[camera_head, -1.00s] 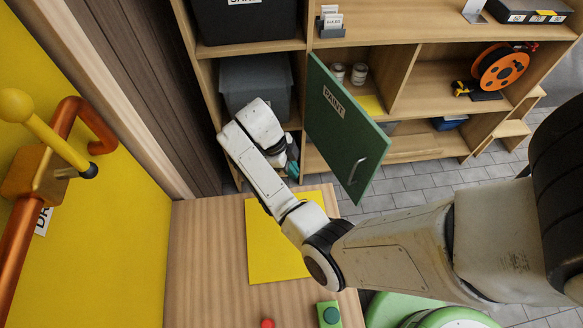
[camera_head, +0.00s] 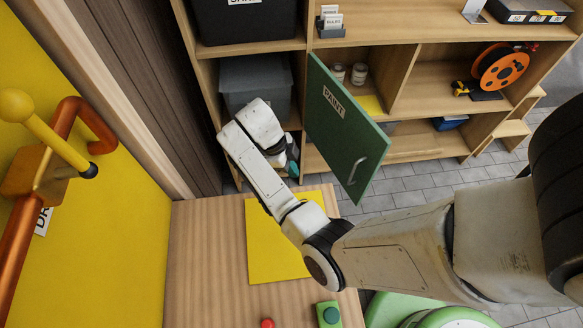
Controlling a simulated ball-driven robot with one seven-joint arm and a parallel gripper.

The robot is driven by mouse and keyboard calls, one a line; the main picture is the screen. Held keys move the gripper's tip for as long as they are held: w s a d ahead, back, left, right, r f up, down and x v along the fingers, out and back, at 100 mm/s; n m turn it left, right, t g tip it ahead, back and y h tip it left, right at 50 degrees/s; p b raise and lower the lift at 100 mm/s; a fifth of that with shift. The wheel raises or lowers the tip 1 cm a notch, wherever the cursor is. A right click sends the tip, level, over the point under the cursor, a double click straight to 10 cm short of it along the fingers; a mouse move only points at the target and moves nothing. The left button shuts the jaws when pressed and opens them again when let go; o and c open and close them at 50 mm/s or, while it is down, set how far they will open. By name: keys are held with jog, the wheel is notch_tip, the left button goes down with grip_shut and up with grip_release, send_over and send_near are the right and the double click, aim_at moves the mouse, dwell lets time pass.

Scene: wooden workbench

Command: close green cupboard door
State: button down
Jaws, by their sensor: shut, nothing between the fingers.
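The green cupboard door (camera_head: 345,130), marked PAINT, stands open, swung out from the shelf unit. Its hinge side is at the left and its metal handle (camera_head: 355,171) is near the free edge, on the face toward me. Behind it the compartment shows two cans (camera_head: 358,74) and a yellow sheet. My gripper (camera_head: 291,162) is at the end of my arm, left of the door's lower part and near the shelf front. It is mostly hidden behind my wrist; only a teal and dark part shows. It is shut and empty. I cannot tell whether it touches the door.
The wooden shelf unit (camera_head: 400,30) holds a grey bin (camera_head: 256,82) left of the door and an orange reel (camera_head: 500,68) at the right. A wooden bench with a yellow mat (camera_head: 270,248) lies below my arm. Tiled floor (camera_head: 410,186) is clear right of the door.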

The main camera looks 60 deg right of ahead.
jog(key=c, duration=1.8)
grip_release()
jog(key=shift+c, duration=0.2)
jog(key=o, duration=0.6)
jog(key=shift+o, duration=0.2)
jog(key=p+v, duration=0.3)
jog(key=v, duration=0.7)
jog(key=shift+w+r, duration=0.15)
jog(key=shift+r, duration=0.2)
jog(key=shift+a, duration=0.1)
